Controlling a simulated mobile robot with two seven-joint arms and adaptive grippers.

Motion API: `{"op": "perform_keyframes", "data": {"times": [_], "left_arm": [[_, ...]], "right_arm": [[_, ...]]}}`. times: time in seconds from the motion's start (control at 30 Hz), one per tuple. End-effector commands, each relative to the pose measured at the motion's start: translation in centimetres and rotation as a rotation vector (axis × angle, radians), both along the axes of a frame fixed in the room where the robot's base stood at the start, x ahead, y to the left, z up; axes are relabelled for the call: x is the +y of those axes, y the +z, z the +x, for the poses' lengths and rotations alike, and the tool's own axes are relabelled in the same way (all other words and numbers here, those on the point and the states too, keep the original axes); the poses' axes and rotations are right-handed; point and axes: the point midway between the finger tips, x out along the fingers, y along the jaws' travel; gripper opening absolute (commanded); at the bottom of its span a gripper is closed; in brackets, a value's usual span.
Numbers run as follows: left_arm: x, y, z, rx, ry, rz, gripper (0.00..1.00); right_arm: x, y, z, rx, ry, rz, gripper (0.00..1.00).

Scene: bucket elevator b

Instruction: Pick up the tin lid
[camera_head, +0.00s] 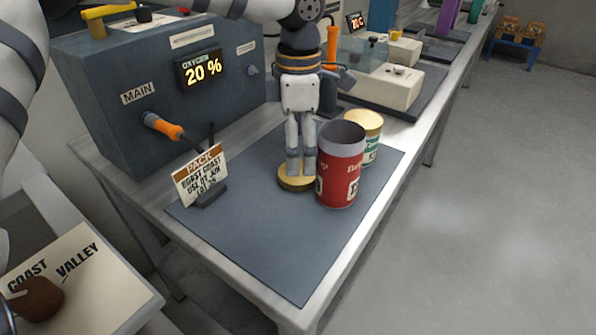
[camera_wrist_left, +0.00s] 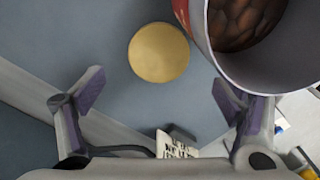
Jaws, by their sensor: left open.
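The tin lid is a flat, round, gold disc (camera_head: 297,184) on the dark grey mat, just left of the open red tin (camera_head: 341,172). The wrist view shows the whole lid (camera_wrist_left: 159,52), flat and clear of both fingers. My left gripper (camera_head: 301,170) points down over the lid and hides part of it in the head view. Its fingers (camera_wrist_left: 157,82) are open with nothing between them. Whether the fingertips touch the lid cannot be told. The tin shows brown contents in the wrist view (camera_wrist_left: 245,22). My right gripper is not in view.
A gold-topped tin (camera_head: 367,125) stands behind the red one. A "PACK" card (camera_head: 201,180) stands at the mat's left. A grey control box (camera_head: 160,85) reading "20 %" stands behind. The mat's front (camera_head: 275,245) is clear. The bench edge is at the right.

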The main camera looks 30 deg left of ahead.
Motion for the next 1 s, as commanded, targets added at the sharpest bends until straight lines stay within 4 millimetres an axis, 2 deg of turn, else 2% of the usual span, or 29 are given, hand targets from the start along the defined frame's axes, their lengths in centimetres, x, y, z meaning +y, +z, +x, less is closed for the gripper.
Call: {"op": "perform_keyframes", "data": {"times": [0.03, 0.1, 0.2, 0.47, 0.63, 1.0], "left_arm": [[0.1, -1.5, -0.1, 0.007, -0.001, 0.003, 0.85], [0.0, -3.0, -0.1, 0.007, -0.001, 0.002, 0.85], [0.0, -4.3, 0.0, 0.004, 0.0, 0.002, 0.85], [0.0, -4.7, 0.0, 0.0, 0.0, 0.001, 0.85], [0.0, -4.7, 0.0, 0.001, 0.0, 0.001, 0.49], [0.0, -4.6, 0.0, 0.001, 0.0, 0.001, 0.47]], "right_arm": [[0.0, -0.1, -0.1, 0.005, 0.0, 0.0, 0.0], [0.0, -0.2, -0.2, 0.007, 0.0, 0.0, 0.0], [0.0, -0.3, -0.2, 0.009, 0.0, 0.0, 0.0], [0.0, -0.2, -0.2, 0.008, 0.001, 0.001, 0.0], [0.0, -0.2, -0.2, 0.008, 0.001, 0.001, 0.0], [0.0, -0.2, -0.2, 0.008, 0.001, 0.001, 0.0]]}}
